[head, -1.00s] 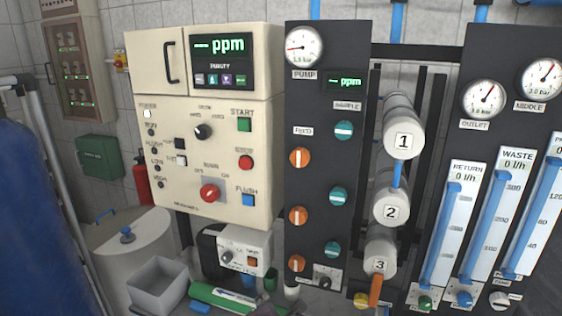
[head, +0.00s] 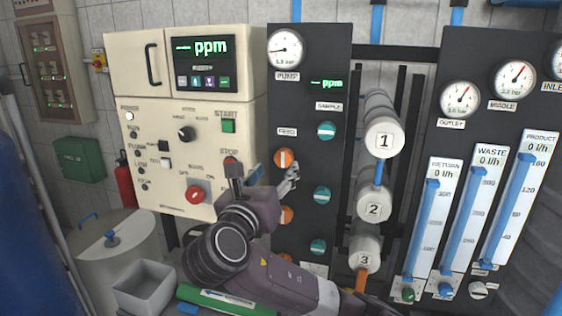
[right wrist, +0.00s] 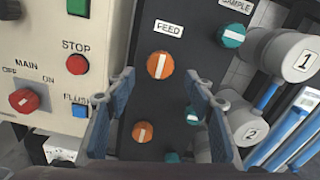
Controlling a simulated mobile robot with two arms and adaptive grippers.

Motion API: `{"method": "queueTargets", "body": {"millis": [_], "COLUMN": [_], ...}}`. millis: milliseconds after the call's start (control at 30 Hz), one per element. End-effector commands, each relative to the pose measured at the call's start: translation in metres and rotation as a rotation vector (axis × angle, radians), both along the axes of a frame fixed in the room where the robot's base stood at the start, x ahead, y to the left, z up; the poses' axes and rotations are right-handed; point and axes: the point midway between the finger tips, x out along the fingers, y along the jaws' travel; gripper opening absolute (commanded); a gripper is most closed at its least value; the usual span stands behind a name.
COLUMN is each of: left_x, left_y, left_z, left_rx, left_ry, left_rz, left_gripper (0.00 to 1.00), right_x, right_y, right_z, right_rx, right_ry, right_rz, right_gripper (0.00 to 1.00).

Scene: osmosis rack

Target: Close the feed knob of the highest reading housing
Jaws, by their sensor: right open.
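The feed column on the black panel has orange knobs. The top feed knob (head: 284,158) has its white mark about vertical. In the right wrist view the top knob (right wrist: 160,65) and middle knob (right wrist: 142,131) both show, marks near vertical. Teal sample knobs (head: 326,131) have near-horizontal marks. Housings 1 (head: 383,140), 2 (head: 373,205) and 3 (head: 365,258) stand right. My right gripper (head: 289,178) is open and empty before the panel, just below the top feed knob.
A ppm display (head: 327,84) on the black panel shows no readable number. The cream control box (head: 185,130) with red stop button (right wrist: 77,64) is close on the left. Gauges and flow meters (head: 484,210) stand right. A grey bin (head: 145,286) is below.

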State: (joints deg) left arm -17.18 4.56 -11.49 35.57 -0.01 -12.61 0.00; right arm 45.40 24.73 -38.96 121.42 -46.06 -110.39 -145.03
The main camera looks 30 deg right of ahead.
Motion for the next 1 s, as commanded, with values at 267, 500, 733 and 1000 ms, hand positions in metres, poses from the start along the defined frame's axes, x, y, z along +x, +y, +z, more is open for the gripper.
{"method": "queueTargets", "body": {"millis": [267,500,733,1000], "left_x": [0.0,0.0,0.0,0.0], "left_y": [0.001,0.001,0.001,0.001], "left_z": [0.012,0.013,0.013,0.013], "left_rx": [0.001,0.001,0.001,0.001], "left_ry": [0.0,0.0,0.0,0.001], "left_rz": [0.001,0.001,0.001,0.001], "left_gripper": [0.0,0.0,0.0,0.0], "right_x": [0.028,0.036,0.035,0.035], "right_y": [-0.033,-0.042,-0.041,-0.041], "right_z": [0.001,-0.001,-0.001,-0.001], "right_rx": [-0.001,0.002,0.002,0.002], "right_ry": [0.003,0.001,0.001,0.001], "right_rz": [-0.002,0.001,0.001,0.001], "right_gripper": [0.49,0.49,0.43,0.13]}}
